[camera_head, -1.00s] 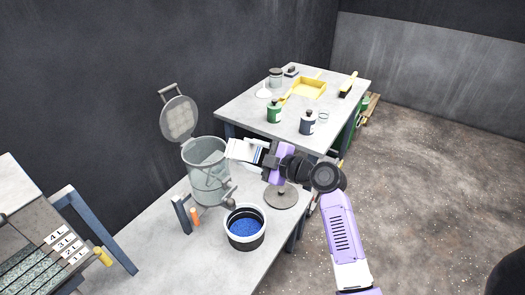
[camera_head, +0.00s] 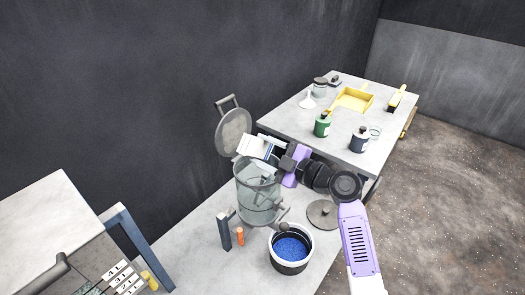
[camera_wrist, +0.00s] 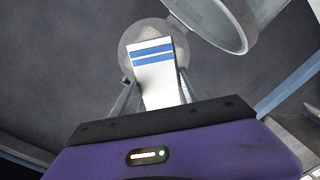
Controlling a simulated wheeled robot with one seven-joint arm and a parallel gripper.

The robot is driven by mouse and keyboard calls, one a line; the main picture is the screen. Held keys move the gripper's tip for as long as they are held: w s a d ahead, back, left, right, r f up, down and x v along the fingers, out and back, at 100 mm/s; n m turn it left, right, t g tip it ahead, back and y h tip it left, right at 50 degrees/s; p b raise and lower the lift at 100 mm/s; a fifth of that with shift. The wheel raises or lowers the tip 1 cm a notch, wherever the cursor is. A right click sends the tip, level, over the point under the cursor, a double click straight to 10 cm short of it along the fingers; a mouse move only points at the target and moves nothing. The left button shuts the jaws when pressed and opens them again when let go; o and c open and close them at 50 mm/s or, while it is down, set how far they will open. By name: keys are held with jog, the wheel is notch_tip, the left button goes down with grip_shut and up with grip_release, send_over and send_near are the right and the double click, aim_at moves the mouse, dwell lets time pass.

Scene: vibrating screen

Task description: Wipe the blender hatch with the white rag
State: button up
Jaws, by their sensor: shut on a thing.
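The blender is a grey metal drum (camera_head: 257,198) on the near table. Its round hatch (camera_head: 232,128) stands open and tilted up at the back left; in the wrist view the hatch (camera_wrist: 132,55) shows partly behind the rag. The white rag with blue stripes (camera_head: 251,147) is held in my gripper (camera_head: 277,156), which is shut on it. In the wrist view the rag (camera_wrist: 155,85) reaches up in front of the hatch. The rag is at the hatch's lower right edge; I cannot tell whether they touch. The fingertips are partly hidden.
A white bucket of blue granules (camera_head: 291,249) and a round grey lid (camera_head: 322,214) are on the near table. An orange-handled item (camera_head: 240,237) stands near the drum. The far table (camera_head: 290,118) carries bottles, a yellow tray (camera_head: 355,100) and a brush (camera_head: 397,98).

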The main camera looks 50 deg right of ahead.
aim_at(232, 136)
jog(key=w+p, duration=0.2)
jog(key=w, duration=0.4)
jog(key=shift+a+f, duration=0.1)
jog(key=shift+w+b, duration=0.75)
jog(key=shift+w, duration=0.25)
dwell(0.8)
jog(key=shift+f, duration=0.1)
